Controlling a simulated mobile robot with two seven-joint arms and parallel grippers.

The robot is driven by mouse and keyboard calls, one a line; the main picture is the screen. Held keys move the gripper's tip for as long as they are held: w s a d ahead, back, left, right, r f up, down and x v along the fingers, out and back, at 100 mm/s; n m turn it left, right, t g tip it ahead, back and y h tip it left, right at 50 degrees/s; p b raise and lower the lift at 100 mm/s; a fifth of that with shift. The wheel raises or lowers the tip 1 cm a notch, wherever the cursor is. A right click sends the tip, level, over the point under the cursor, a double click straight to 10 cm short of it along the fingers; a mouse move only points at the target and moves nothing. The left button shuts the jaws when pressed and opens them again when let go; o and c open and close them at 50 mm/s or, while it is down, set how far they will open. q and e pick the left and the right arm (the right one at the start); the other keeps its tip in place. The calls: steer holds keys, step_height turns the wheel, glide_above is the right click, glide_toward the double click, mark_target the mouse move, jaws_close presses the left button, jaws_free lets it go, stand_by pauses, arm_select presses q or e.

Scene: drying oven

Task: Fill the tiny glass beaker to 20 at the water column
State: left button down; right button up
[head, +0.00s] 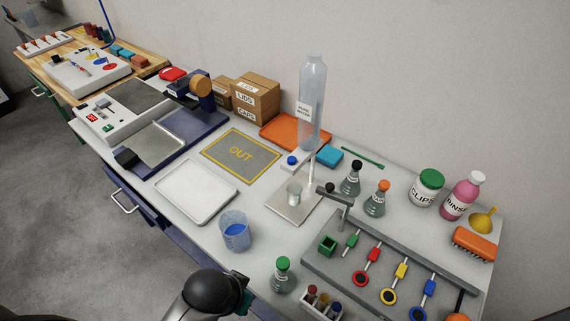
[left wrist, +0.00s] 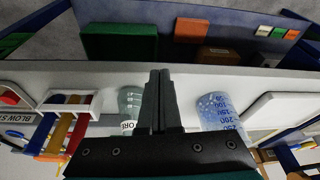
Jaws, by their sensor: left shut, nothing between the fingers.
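The water column (head: 313,95) is a tall clear cylinder with a white label, standing behind a pale base plate (head: 285,212). A blue knob (head: 292,160) shows near its lower end. A tiny glass beaker (head: 294,193) stands upright on the plate; its water level is too small to read. My left arm enters at the bottom of the head view, its fingers hidden there. In the left wrist view my left gripper (left wrist: 160,75) is shut and empty, between a flask (left wrist: 130,102) and a larger graduated beaker (left wrist: 218,112). My right gripper is not in view.
The larger beaker with blue contents (head: 235,232) stands left of the plate, near a white tray (head: 195,191). A green-capped flask (head: 283,276) and a tube rack (head: 322,303) stand at the front. A grey rack panel (head: 335,262) lies right.

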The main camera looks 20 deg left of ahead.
arm_select(q)
steer(key=w+a+r+m+t+h+p, duration=0.1)
steer(key=w+r+t+h, duration=0.1)
steer(key=w+r+t, duration=0.3)
steer(key=w+a+r+m+t+h+p, duration=0.1)
steer(key=w+r+t+h, duration=0.2)
steer(key=w+r, duration=0.9)
step_height(320, 180, up, 6)
steer(key=t, duration=0.3)
steer(key=shift+p, duration=0.4)
glide_above(292, 160)
steer(key=s+a, duration=0.1)
steer(key=s, duration=0.1)
step_height(292, 160, down, 2)
steer(key=shift+w+f+b, duration=0.1)
steer(key=shift+f+b, duration=0.3)
steer(key=shift+f, duration=1.85)
steer(key=shift+f, duration=0.1)
